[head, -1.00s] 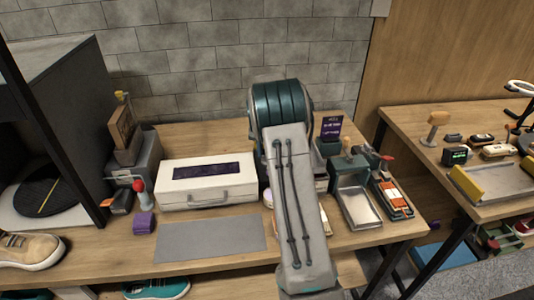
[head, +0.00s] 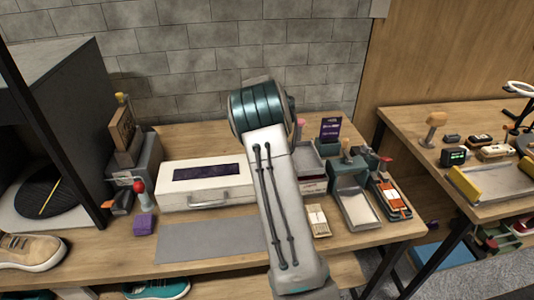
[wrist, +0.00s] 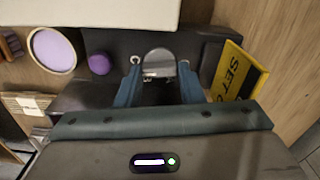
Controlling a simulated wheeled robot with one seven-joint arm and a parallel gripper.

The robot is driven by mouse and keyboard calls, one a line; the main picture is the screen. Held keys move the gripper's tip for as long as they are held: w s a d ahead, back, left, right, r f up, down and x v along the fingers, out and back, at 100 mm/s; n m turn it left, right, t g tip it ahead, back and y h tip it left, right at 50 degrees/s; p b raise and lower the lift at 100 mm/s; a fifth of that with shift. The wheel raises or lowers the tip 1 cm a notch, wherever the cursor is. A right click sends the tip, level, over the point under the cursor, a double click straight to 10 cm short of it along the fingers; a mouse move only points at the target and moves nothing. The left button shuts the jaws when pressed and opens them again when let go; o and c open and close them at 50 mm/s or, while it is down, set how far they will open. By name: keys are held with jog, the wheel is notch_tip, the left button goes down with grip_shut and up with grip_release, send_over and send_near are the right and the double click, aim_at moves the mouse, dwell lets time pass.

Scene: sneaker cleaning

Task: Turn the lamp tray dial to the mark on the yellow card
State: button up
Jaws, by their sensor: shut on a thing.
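In the wrist view the grey round dial (wrist: 158,60) sits on a dark tray-like unit (wrist: 110,42). My gripper (wrist: 158,76) has its two blue fingers on either side of the dial and is shut on it. The dial's marks are too small to read. The yellow card (wrist: 240,76) stands right of the dial, tilted, with "SET" and further black lettering partly cut off. In the head view my own arm hides the gripper, dial and card.
A white case (head: 207,198) with a dark window lies left of my arm. The wrist view shows a purple knob (wrist: 99,64) and a pale lilac disc (wrist: 52,50) left of the dial. A metal tray (head: 357,208) is right of my arm. The grey mat (head: 205,243) is bare.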

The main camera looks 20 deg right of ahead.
jog(key=shift+r+m, duration=0.1)
jog(key=shift+m, duration=0.7)
jog(key=o, duration=1)
notch_tip(320, 180, up, 14)
jog(key=shift+f+b, duration=0.1)
jog(key=shift+b, duration=0.3)
